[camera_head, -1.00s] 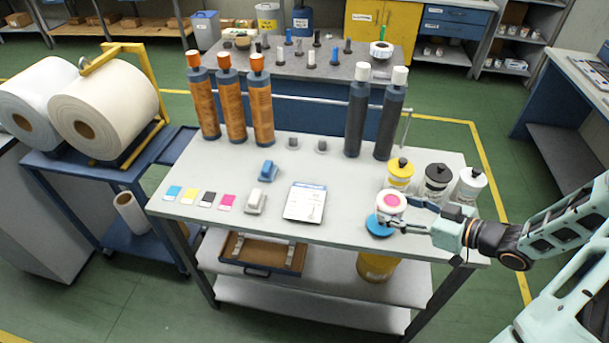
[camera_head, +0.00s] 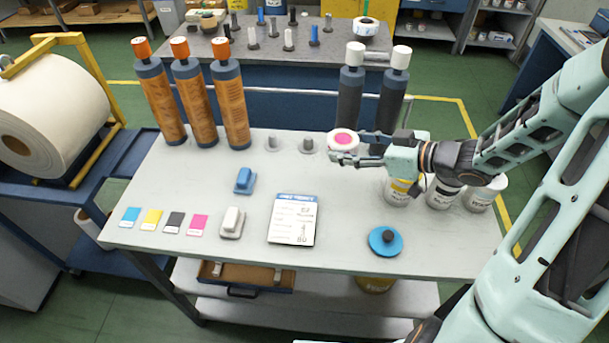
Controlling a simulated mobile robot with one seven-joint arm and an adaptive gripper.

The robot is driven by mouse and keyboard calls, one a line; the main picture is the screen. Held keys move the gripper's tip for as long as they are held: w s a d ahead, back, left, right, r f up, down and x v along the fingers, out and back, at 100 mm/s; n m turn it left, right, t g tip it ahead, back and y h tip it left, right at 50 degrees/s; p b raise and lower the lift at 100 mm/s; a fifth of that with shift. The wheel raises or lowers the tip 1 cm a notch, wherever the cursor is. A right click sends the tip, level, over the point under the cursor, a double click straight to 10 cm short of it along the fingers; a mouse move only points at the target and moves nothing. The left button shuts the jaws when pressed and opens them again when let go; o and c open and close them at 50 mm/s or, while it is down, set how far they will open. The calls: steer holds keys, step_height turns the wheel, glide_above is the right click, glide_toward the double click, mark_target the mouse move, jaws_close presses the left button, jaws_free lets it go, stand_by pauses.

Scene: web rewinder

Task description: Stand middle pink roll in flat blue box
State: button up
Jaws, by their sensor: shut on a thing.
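My gripper (camera_head: 347,150) is shut on a small white roll with a pink centre (camera_head: 344,140). A blue disc (camera_head: 385,247) with a dark knob stands clear at the front right of the table. A shallow blue-rimmed box (camera_head: 245,290) with a brown inside sits on the shelf below, partly hidden by the tabletop. A pink card (camera_head: 198,225) lies at the front left. I see no other pink roll.
Tall orange-capped rolls (camera_head: 193,90) and dark rolls (camera_head: 389,105) stand along the table's back edge. Two grey pegs (camera_head: 307,145) stand near the held roll. Lidded jars (camera_head: 441,193) stand at the right, under my arm. A label sheet (camera_head: 293,219) lies mid-table.

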steer(key=a+f, duration=0.3)
steer(key=a, duration=0.4)
steer(key=b, duration=0.2)
glide_above(302, 180)
steer(key=f, duration=0.5)
steer(key=shift+d, duration=0.3)
steer(key=shift+a+f, duration=0.15)
steer(key=shift+f, duration=0.8)
steer(key=shift+a+f, duration=0.15)
steer(key=shift+f, duration=0.8)
steer(key=shift+f, duration=0.1)
